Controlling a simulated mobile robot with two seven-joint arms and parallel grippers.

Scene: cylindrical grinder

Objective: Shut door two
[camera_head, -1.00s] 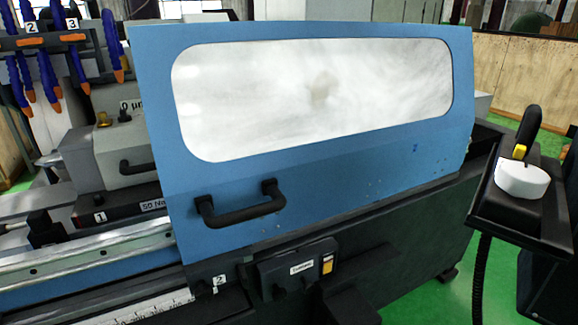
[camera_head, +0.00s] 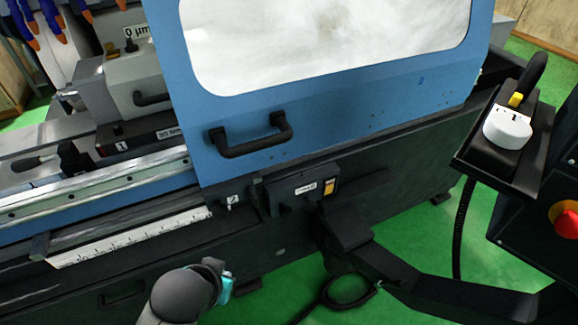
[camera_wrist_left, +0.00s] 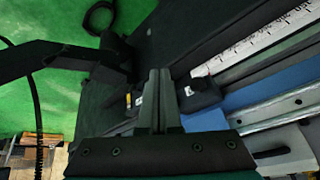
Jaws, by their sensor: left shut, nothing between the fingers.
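Door two is taken to be the blue sliding door (camera_head: 330,108) with a large cloudy window, as a "2" label (camera_head: 232,201) sits just below its lower left. Its black bar handle (camera_head: 250,140) is near the lower left corner, with nothing on it. My left arm (camera_head: 180,297) comes in at the bottom of the head view, below and apart from the handle; its fingertips are not clear there. In the left wrist view my left gripper (camera_wrist_left: 158,80) is shut and empty, near the dark machine front. My right gripper is not in view.
Left of the door lie the open work area, a metal rail (camera_head: 90,190) and a white scale (camera_head: 130,237). A small switch box (camera_head: 300,188) sits below the door. A dark arm (camera_head: 400,275) crosses the lower right, near a red button (camera_head: 566,222). Green floor shows around it.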

